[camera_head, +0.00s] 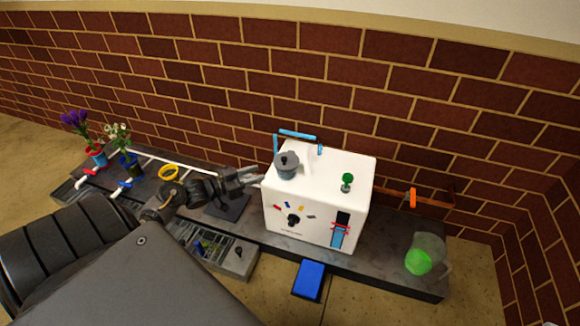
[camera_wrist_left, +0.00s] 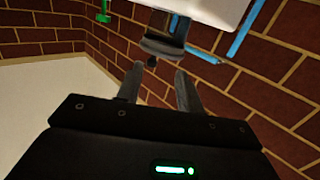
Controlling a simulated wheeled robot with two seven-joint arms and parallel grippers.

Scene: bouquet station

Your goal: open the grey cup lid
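The grey cup (camera_head: 287,173) stands upright on top of the white box, near its left edge. Its grey lid (camera_head: 290,161) with a dark knob sits on it. My left gripper (camera_head: 260,177) is just left of the cup, with its fingers pointing toward it and apart from it. In the left wrist view the cup (camera_wrist_left: 160,45) appears upside down beyond the fingertips, with the knob (camera_wrist_left: 152,62) toward the gap. The left gripper (camera_wrist_left: 158,75) is open, with nothing between its fingers. My right gripper is in neither view.
The white box (camera_head: 350,175) carries a blue bar (camera_head: 297,134) behind the cup and a green knob (camera_head: 347,181) to its right. A blue block (camera_head: 309,280) is in front. A jug with green contents (camera_head: 418,262) stands at right. Flower pots (camera_head: 97,157) stand at left.

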